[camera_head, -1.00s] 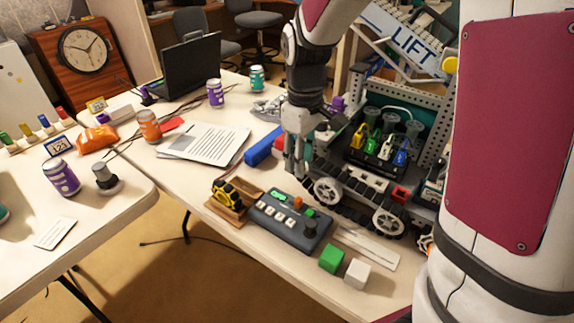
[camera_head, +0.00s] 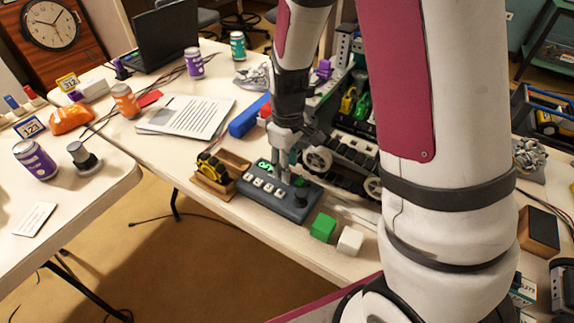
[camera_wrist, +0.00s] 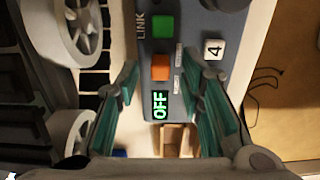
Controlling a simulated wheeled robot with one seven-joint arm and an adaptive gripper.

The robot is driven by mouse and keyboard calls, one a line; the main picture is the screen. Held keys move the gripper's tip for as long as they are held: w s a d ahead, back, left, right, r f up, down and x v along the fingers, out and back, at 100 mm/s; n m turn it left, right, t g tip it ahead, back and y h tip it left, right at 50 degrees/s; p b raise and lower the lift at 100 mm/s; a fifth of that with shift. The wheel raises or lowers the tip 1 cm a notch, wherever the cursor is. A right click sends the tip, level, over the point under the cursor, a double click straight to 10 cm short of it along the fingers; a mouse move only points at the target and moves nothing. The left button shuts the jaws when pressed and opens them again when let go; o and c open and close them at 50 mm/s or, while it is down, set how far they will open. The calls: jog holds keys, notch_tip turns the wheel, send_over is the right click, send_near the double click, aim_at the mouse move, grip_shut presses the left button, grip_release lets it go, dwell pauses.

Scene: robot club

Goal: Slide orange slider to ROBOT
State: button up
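The dark grey control box (camera_head: 255,199) lies on the white table, with a row of white keys on top. In the wrist view its orange slider (camera_wrist: 160,68) sits between a green button (camera_wrist: 163,27) marked LINK and a green-lit display (camera_wrist: 160,105) reading OFF. Small labels beside the slider are too blurred to read. My gripper (camera_head: 284,168) points down over the box's far side. It is open, with one green-padded finger on each side of the slider. I see no clear contact. In the head view my gripper hides the slider.
A wheeled robot (camera_head: 318,160) stands close behind the box. A green cube (camera_head: 323,227) and a white cube (camera_head: 350,241) lie to the right. A blue block (camera_head: 248,116) lies behind.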

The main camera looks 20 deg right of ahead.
jog(key=shift+f, duration=0.3)
grip_shut()
jog(key=shift+w+a, duration=0.75)
jog(key=shift+w, duration=0.35)
grip_release()
jog(key=shift+a, duration=0.1)
jog(key=shift+r, duration=0.1)
notch_tip(320, 180, up, 12)
